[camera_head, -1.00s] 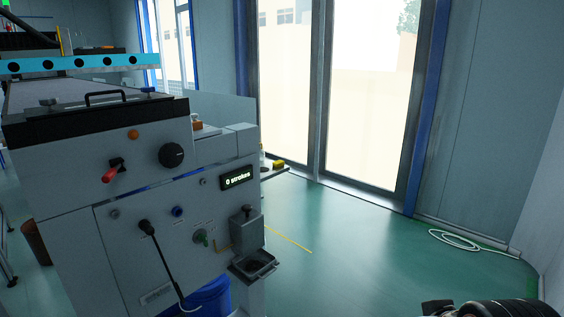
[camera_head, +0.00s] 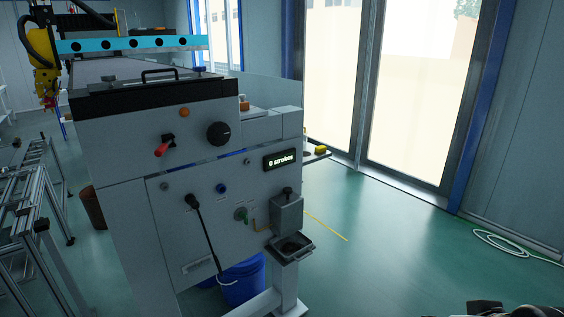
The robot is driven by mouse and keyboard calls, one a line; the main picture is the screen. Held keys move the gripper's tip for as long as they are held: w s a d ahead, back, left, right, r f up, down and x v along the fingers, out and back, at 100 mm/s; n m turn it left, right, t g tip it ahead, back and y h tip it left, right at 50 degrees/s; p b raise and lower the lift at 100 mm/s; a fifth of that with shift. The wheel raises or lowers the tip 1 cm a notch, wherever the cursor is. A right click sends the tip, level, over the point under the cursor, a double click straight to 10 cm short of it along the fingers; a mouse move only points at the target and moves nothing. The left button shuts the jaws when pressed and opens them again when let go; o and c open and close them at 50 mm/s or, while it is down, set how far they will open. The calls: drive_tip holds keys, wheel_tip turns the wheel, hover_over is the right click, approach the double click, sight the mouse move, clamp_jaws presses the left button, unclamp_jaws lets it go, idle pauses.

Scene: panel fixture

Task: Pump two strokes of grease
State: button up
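The grey machine panel (camera_head: 135,215) stands left of centre. Its small display (camera_head: 282,159) reads "0 strokes". A long black lever (camera_head: 207,235) with a thick dark upper end slants down the lower panel. A grey box with a dark knob on top (camera_head: 287,212) sits at the panel's right side, above a small dark tray (camera_head: 291,248). A small green handle (camera_head: 242,216) is left of the box. My gripper (camera_head: 490,308) seems to show as a dark shape cut off at the bottom right edge, well away from the panel; its fingers cannot be made out.
The panel also has a red-handled lever (camera_head: 164,149), a black round knob (camera_head: 218,133) and an orange button (camera_head: 184,112). A blue bucket (camera_head: 243,281) stands beneath. Metal frames (camera_head: 35,215) are at left. Green floor (camera_head: 385,255) is open at right; a white hose (camera_head: 510,243) lies there.

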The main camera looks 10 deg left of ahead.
clamp_jaws()
idle(1.1)
